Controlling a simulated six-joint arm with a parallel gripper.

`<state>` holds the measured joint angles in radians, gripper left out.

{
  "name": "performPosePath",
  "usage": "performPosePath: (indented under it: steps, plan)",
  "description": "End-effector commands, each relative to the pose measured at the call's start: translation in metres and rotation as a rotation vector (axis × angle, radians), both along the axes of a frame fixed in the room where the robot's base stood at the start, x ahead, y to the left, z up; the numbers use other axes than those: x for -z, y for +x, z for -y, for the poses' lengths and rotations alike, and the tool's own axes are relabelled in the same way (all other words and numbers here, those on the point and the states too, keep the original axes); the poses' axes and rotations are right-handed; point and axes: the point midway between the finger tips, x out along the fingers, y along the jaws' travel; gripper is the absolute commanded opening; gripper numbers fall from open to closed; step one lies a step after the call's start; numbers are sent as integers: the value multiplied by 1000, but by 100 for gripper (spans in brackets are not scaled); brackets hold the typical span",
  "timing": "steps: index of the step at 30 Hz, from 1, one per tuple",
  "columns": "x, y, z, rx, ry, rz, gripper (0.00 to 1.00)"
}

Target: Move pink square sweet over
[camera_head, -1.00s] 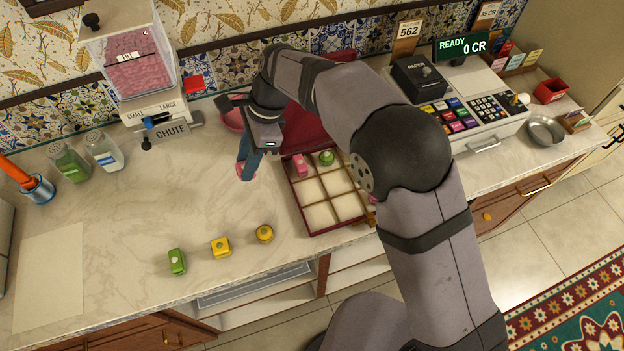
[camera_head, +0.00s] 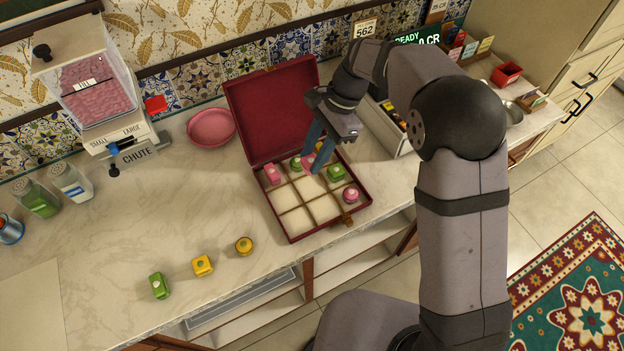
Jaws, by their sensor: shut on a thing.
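My gripper (camera_head: 313,150) is shut on a pink square sweet (camera_head: 309,162), at the back right of the open red box (camera_head: 288,235). The fingers partly cover this sweet, and I cannot tell whether it touches the compartment floor. Another pink square sweet (camera_head: 271,174) sits in the back left compartment. A green round sweet (camera_head: 296,164) is in the back row beside the held sweet. The front left compartments are empty.
A green sweet (camera_head: 159,286), a yellow square sweet (camera_head: 203,266) and a yellow round sweet (camera_head: 244,246) lie on the counter front. A pink plate (camera_head: 212,128) is left of the raised lid (camera_head: 272,108). The cash register (camera_head: 388,128) stands close behind my gripper. The left counter is mostly clear.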

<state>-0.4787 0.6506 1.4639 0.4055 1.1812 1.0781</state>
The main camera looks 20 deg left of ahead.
Motion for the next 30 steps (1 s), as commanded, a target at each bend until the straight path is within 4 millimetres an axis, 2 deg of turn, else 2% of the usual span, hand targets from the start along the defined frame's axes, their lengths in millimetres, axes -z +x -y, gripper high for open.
performPosePath:
  steps: [9, 19, 27, 30]
  plan:
    - [44, -1, 0, 0, -2, -3, 8]
    - [55, -1, 0, 0, -1, -2, 8]
    - [84, -1, 0, 0, -1, -2, 8]
    - [87, 0, 0, 0, 0, -1, 8]
